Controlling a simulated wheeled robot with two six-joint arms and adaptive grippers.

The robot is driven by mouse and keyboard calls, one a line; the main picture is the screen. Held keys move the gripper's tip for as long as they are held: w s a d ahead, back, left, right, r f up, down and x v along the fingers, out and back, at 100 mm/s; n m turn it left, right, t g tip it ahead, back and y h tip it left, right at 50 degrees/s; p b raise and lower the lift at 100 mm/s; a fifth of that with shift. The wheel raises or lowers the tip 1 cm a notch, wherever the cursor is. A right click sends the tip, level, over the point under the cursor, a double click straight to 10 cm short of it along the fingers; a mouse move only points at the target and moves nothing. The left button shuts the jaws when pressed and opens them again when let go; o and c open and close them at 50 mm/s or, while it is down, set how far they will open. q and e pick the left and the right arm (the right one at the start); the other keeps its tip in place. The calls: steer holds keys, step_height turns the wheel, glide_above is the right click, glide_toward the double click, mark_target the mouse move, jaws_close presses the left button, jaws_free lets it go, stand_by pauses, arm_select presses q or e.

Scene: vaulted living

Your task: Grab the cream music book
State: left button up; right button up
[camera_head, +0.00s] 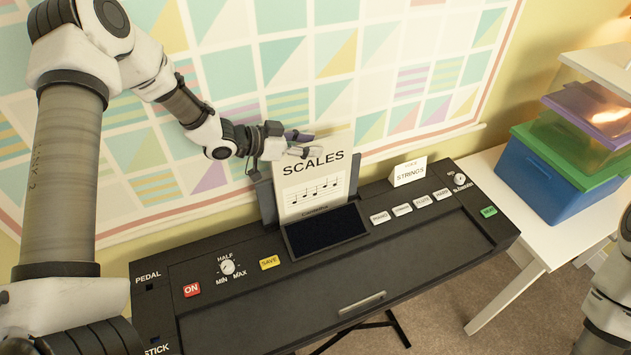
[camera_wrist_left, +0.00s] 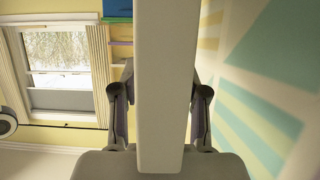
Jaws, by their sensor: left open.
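The cream music book (camera_head: 303,202), marked SCALES with a line of notes, stands upright and tilted back against the dark rest (camera_head: 265,194) on the keyboard. My left gripper (camera_head: 309,144) is at the book's top edge, with its fingers pointing right. In the left wrist view, the book (camera_wrist_left: 168,70) shows as a broad pale strip running between the two open fingers, one on each side. A small gap seems to show between the strip and the fingers; contact cannot be told. My right gripper is out of view.
The black keyboard (camera_head: 420,255) has a screen (camera_head: 325,228), a knob, buttons and a STRINGS card (camera_head: 409,172). A patterned wall hanging (camera_head: 345,60) is close behind the book. A white table (camera_head: 500,205) with stacked coloured boxes (camera_head: 560,180) stands at right.

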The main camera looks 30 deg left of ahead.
arm_select(q)
steer(key=shift+s+a+r, duration=0.2)
steer(key=shift+s+a, duration=0.05)
steer(key=shift+s, duration=0.15)
jaws_close()
steer(key=shift+w, duration=0.1)
steer(key=shift+d, duration=0.1)
